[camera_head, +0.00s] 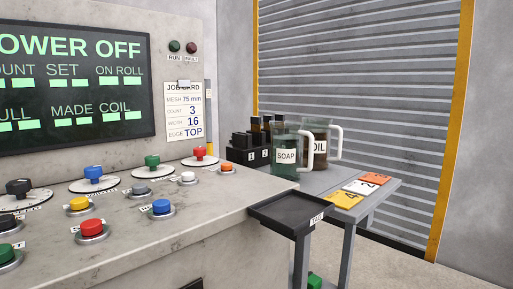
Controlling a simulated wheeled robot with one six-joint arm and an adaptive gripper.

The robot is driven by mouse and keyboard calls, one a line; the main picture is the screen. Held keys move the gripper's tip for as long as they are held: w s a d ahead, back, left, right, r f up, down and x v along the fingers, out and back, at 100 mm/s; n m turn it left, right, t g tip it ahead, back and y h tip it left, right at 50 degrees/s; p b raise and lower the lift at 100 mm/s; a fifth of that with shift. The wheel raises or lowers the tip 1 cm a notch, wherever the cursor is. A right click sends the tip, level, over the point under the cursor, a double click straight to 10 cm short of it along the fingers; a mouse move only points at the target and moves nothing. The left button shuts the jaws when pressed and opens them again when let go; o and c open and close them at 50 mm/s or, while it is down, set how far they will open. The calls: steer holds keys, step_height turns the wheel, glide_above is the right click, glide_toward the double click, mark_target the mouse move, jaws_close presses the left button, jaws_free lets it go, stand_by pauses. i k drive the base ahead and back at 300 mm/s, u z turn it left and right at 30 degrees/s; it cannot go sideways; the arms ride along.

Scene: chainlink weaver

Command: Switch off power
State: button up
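The machine's display screen (75,85) is at the upper left and reads "...OWER OFF" at its top, cut by the frame edge. Below it the grey control panel (230,198) carries knobs and buttons. A black knob (18,188), a blue knob (93,174), a green knob (152,163) and a red knob (199,153) sit on round dials. A large red button (92,229), a blue button (161,208) and a yellow button (79,205) stand nearer. Most labels are too small to read. My gripper is not in view.
A black tray (301,213) juts from the panel's right corner. Behind it a grey side table (372,203) holds a soap jug (285,157), an oil jug (316,148) and coloured cards (361,187). Two unlit-looking lamps (182,47) are above the job card (184,112). Floor is clear at right.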

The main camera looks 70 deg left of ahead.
mark_target(200, 152)
steer(key=z, duration=0.05)
steer(key=i, duration=1.6)
steer(key=u, duration=3)
